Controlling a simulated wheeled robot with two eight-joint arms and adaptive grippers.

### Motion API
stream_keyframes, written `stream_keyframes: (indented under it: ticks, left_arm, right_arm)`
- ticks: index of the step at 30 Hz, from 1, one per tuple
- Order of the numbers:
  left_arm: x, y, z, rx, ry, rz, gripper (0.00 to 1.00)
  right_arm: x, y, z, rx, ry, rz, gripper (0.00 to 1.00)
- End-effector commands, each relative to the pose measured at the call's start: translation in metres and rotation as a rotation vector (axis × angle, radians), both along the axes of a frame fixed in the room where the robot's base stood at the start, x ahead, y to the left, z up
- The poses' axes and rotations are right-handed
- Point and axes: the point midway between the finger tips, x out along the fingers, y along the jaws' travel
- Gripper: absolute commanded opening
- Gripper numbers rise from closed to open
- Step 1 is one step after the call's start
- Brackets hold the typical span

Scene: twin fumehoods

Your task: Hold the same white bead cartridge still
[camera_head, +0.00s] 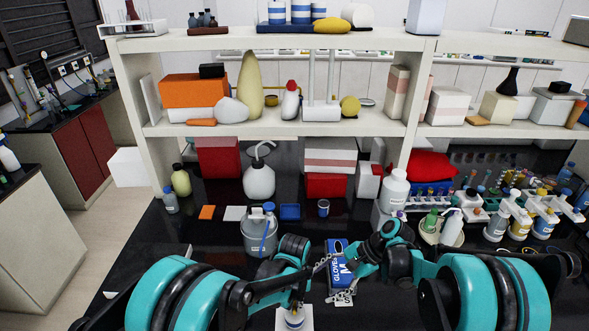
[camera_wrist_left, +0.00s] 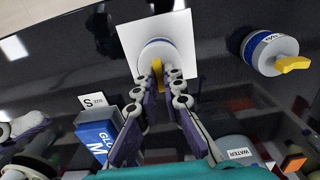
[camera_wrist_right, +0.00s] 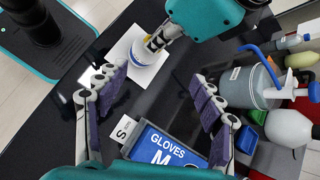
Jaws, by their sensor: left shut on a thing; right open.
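The white bead cartridge (camera_wrist_left: 157,50), a short white cylinder with a blue band and a yellow tab, stands on a white square pad (camera_wrist_left: 128,40). It also shows at the bottom of the head view (camera_head: 294,320) and in the right wrist view (camera_wrist_right: 150,49). My left gripper (camera_wrist_left: 168,76) is shut on its yellow tab; the fingers hide part of the tab. A second similar cartridge (camera_wrist_left: 270,50) with a yellow tab stands apart on the black bench. My right gripper (camera_wrist_right: 153,80) is open and empty, its fingers spread above the bench near the glove box.
A blue GLOVES box (camera_wrist_right: 165,148) lies by my right gripper, with a white S card (camera_wrist_right: 127,130) beside it. A grey WATER pot (camera_head: 260,236) stands behind. Bottles and racks (camera_head: 520,220) fill the right side.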

Motion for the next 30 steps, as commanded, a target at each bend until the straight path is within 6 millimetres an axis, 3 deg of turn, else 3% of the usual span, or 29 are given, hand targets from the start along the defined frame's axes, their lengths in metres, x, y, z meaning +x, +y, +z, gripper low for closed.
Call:
stream_keyframes:
  ticks: [5,12,21,30]
  left_arm:
    - [0.000,0.000,0.000,0.000,0.000,0.000,0.00]
    - [0.000,0.000,0.000,0.000,0.000,0.000,0.00]
    - [0.000,0.000,0.000,0.000,0.000,0.000,0.00]
    - [0.000,0.000,0.000,0.000,0.000,0.000,0.00]
  right_arm:
    - [0.013,0.001,-0.041,0.116,0.173,-0.044,0.67]
    - [0.012,-0.001,-0.086,0.221,0.354,-0.062,0.67]
    - [0.006,0.002,-0.106,0.256,0.425,-0.061,0.67]
    - [-0.005,0.035,-0.125,0.255,0.427,-0.056,0.67]
